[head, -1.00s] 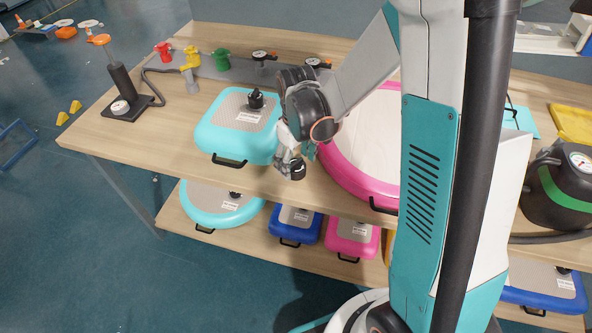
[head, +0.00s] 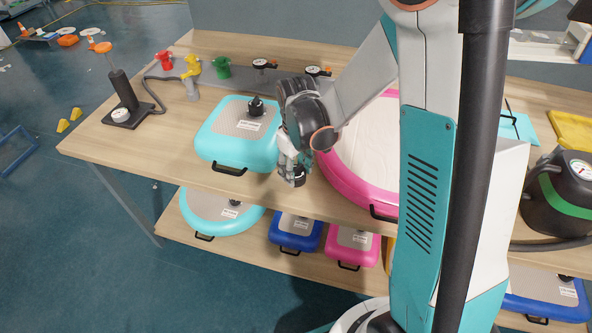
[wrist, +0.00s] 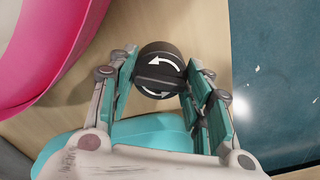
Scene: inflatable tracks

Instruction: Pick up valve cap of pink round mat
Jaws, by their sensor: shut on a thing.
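The black valve cap (wrist: 160,70), round with white curved arrows on its top, sits between the fingers of my gripper (wrist: 162,88) in the wrist view. My gripper is shut on it. In the head view my gripper (head: 293,178) is near the table's front edge, between the teal mat and the pink round mat, with the dark cap partly hidden by the fingers. I cannot tell whether the cap touches the table. The pink round mat (head: 345,186) lies just right of my gripper, partly hidden by my arm; its rim (wrist: 50,45) shows upper left in the wrist view.
A teal square mat (head: 205,150) with a black valve stands close left of my gripper. Several coloured fittings and a hand pump (head: 122,90) are at the back left. A lower shelf (head: 178,225) holds more mats. Bare wood (head: 160,150) shows at the table's left.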

